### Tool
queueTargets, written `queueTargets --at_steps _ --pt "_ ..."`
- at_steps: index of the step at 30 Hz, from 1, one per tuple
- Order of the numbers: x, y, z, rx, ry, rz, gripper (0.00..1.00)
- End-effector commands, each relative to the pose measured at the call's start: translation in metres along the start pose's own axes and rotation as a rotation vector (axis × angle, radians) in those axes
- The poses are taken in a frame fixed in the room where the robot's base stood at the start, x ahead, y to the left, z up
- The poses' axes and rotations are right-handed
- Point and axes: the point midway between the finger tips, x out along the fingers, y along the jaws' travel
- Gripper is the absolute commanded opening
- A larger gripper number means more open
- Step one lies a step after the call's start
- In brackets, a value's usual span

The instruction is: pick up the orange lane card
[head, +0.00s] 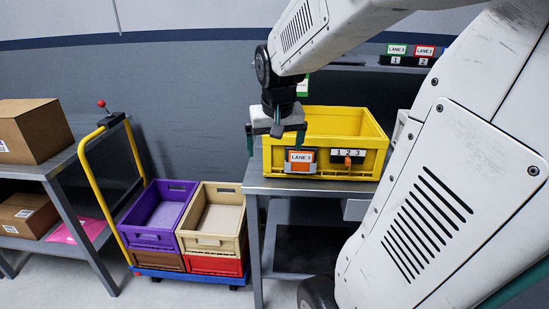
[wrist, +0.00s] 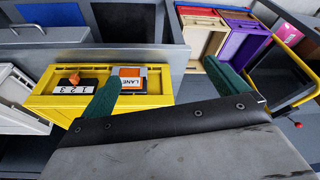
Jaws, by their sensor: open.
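The orange lane card (head: 300,157), marked LANE 3, sits in a dark holder on the front of the yellow crate (head: 336,125). In the wrist view the card (wrist: 131,77) shows on the crate's near face, beside the left finger. My gripper (head: 275,138) is open and empty. In the head view it hangs just left of and above the card, in front of the crate's left end. In the wrist view the green fingers of my gripper (wrist: 161,72) are spread wide, with nothing between them, and look apart from the card.
A 1 2 3 plate with an orange knob (head: 347,157) is right of the card. The crate stands on a grey table (head: 257,178). A cart with purple (head: 157,213) and tan crates (head: 210,224) stands left. Other lane cards (head: 397,49) sit on the back rack.

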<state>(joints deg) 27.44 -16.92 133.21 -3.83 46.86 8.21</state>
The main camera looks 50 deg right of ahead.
Motion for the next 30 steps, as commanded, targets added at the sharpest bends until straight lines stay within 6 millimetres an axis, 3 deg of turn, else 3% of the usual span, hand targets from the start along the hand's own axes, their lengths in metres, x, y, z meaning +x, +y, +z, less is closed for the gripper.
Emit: queueTargets --at_steps 1,3,6,9,13,30 --pt "0.016 0.025 -0.022 0.072 0.011 0.021 0.98" --pt "0.031 0.052 -0.045 0.146 0.037 0.042 0.98" --pt "0.048 0.083 -0.066 0.221 0.066 0.064 0.98" --pt "0.058 0.101 -0.077 0.261 0.084 0.076 0.98" --pt "0.071 0.109 -0.082 0.278 0.090 0.081 0.98" --pt "0.138 0.106 -0.089 0.272 0.091 0.079 0.98"
